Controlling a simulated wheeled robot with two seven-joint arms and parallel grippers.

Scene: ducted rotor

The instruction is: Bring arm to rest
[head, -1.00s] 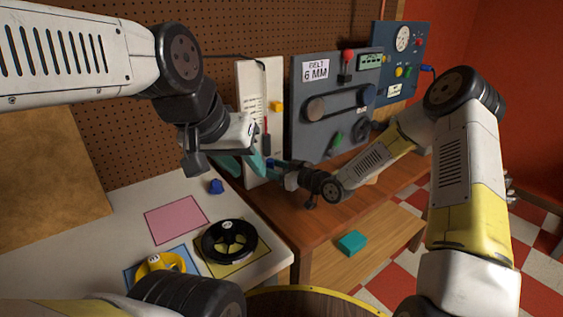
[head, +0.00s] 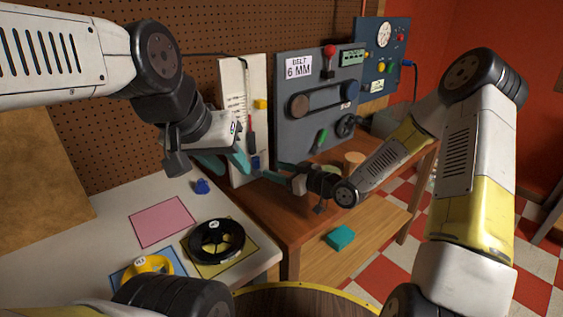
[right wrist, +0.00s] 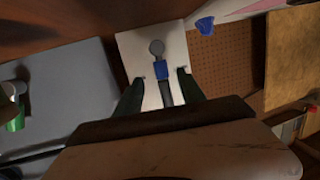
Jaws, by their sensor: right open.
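My left gripper (head: 226,166) reaches in from the upper left in the head view. Its two teal fingers are apart, with nothing seen between them. My right gripper (head: 262,174) points left at the upright white panel (head: 234,100) and is partly overlapped by its own wrist. In the right wrist view, its dark fingers (right wrist: 163,80) are spread. A blue piece (right wrist: 161,70) with a grey round end shows between them against the white panel, apart from both fingers. The blue piece also shows low on the panel in the head view (head: 255,162).
A grey belt panel (head: 318,125) and a blue gauge panel (head: 383,90) stand behind the wooden bench. The pale table at left holds a black ducted wheel (head: 217,240), a yellow part (head: 146,268) and a blue knob (head: 202,186). A teal block (head: 341,237) lies on the lower shelf.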

